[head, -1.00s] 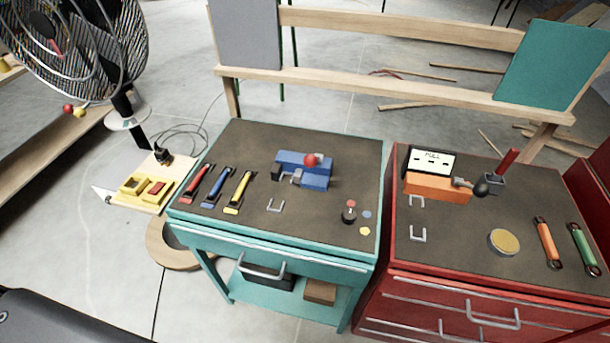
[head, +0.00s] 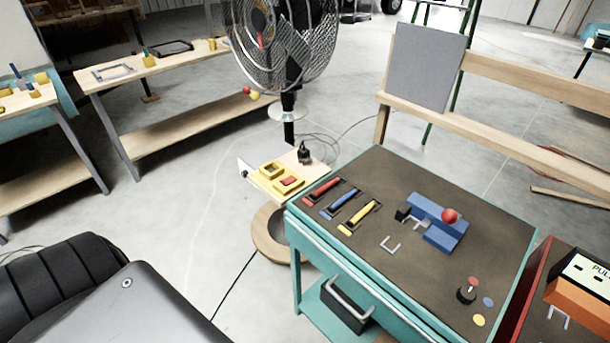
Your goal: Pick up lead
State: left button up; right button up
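A black plug-like piece (head: 304,153) stands on the light wooden board at the foot of the fan, and it may be an end of the lead. A thin dark cable (head: 352,128) loops on the floor behind the teal cart. Another dark line, possibly cable, (head: 238,281) runs over the floor from the round wooden base toward the lower edge. I cannot tell which of these is the lead or whether they join. Neither of my grippers is in view.
The standing fan (head: 281,40) rises behind the board with its yellow blocks (head: 287,184). The teal cart (head: 420,170) carries coloured levers and a blue vise (head: 432,222). A red cart (head: 530,290) stands at right. Open floor (head: 190,200) lies left of the fan.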

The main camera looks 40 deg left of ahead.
aim_at(322, 192)
jog(key=z, duration=2.5)
jog(key=k, duration=0.9)
jog(key=u, duration=1.45)
